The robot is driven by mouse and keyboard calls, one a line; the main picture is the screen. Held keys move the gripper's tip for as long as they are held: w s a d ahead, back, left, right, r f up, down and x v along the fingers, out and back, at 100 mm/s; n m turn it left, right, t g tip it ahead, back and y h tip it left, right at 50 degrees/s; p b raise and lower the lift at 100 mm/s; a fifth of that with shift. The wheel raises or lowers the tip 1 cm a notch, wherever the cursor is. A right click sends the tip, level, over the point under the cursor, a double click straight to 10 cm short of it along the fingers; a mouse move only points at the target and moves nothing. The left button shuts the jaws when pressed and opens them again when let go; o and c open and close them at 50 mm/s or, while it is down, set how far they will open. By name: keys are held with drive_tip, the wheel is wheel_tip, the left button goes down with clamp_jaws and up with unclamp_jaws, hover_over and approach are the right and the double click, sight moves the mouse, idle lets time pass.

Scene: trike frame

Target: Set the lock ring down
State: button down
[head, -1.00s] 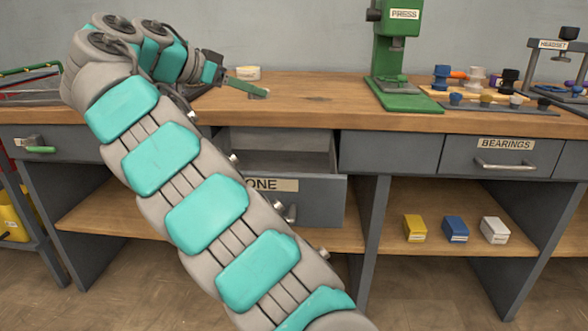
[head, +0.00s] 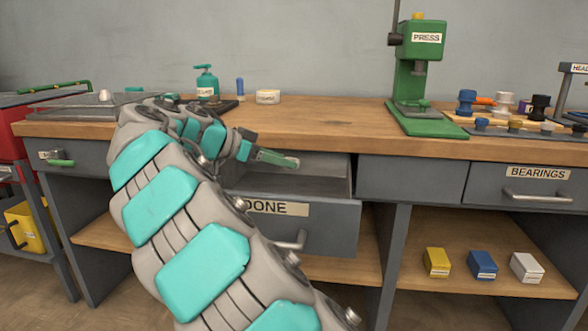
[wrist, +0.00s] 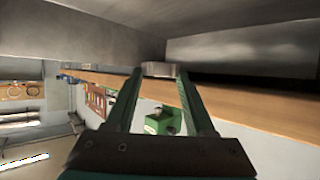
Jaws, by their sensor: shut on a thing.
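My gripper (head: 290,161) is at the mouth of the open drawer labelled DONE (head: 300,222), just below the bench top's front edge. In the wrist view my gripper (wrist: 159,72) is shut on a small grey piece at its fingertips, which looks like the lock ring (wrist: 158,69). Grey drawer surfaces (wrist: 235,50) are close around the fingertips there. In the head view the ring is too small to make out. I cannot tell whether it touches the drawer.
The wooden bench top (head: 330,118) runs above the drawer. A green press (head: 414,85) stands on it, with small parts (head: 505,105) on a board at right. A dispenser bottle (head: 206,82) and a white labelled tub (head: 267,96) stand at left. The visible drawer interior looks empty.

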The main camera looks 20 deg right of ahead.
drive_tip(key=shift+f, duration=0.7)
drive_tip(key=d, duration=0.4)
drive_tip(key=shift+w+d+f, duration=0.1)
drive_tip(key=shift+w+f, duration=0.15)
drive_tip(key=shift+f, duration=0.4)
drive_tip(key=shift+f, duration=0.3)
drive_tip(key=shift+f+b, duration=0.35)
drive_tip(key=shift+b, duration=0.25)
drive_tip(key=shift+c, duration=1.2)
unclamp_jaws()
